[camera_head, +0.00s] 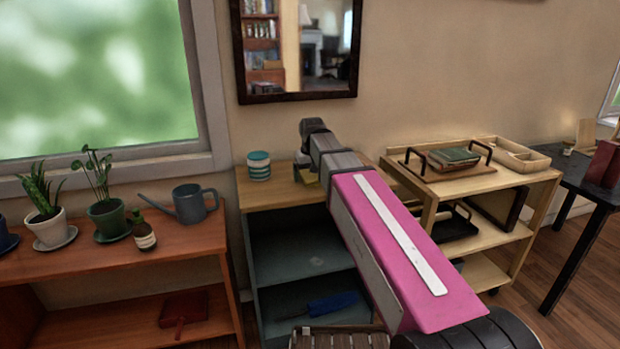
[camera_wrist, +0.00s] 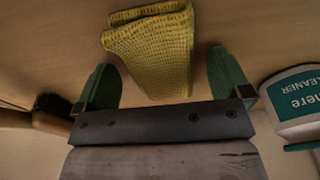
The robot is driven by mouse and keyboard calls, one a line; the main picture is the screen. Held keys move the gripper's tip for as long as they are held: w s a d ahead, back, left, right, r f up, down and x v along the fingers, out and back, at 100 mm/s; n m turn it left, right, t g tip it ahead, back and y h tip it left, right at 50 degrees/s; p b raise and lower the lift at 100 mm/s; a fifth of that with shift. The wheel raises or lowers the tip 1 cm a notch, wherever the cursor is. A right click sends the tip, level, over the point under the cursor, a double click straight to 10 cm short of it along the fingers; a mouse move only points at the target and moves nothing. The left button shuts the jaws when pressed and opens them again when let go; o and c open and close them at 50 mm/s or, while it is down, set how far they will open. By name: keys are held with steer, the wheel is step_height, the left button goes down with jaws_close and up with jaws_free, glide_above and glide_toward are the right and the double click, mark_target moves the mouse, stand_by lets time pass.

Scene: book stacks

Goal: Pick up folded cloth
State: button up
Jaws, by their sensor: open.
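The folded cloth (camera_wrist: 152,48) is yellow with a woven texture and lies on the wooden top in the wrist view. My gripper (camera_wrist: 161,80) is open, with one green fingertip on each side of the cloth's near end and a gap on both sides. The far part of the cloth extends beyond the fingertips. In the head view my arm reaches over the wooden top of the grey-blue shelf unit (camera_head: 298,240). A small yellow patch of the cloth (camera_head: 311,178) shows beneath my gripper there; the rest is hidden.
A white and teal cleaner container (camera_wrist: 295,98) stands close right of my gripper in the wrist view. A dark-ended wooden object (camera_wrist: 52,104) lies at left.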

mark_target(308, 172)
steer(key=c, duration=1.1)
steer(key=shift+o, duration=0.2)
steer(key=shift+r, duration=0.15)
steer(key=shift+r, duration=0.45)
steer(key=r, duration=0.3)
steer(key=shift+s+a+r, duration=0.2)
steer(key=shift+s+a, duration=0.05)
steer(key=s+a+r, duration=0.6)
steer(key=s+a, duration=0.1)
steer(key=a, duration=0.1)
steer(key=shift+s+r, duration=0.15)
steer(key=shift+r, duration=0.1)
steer(key=shift+a, duration=0.1)
steer(key=shift+o, duration=0.5)
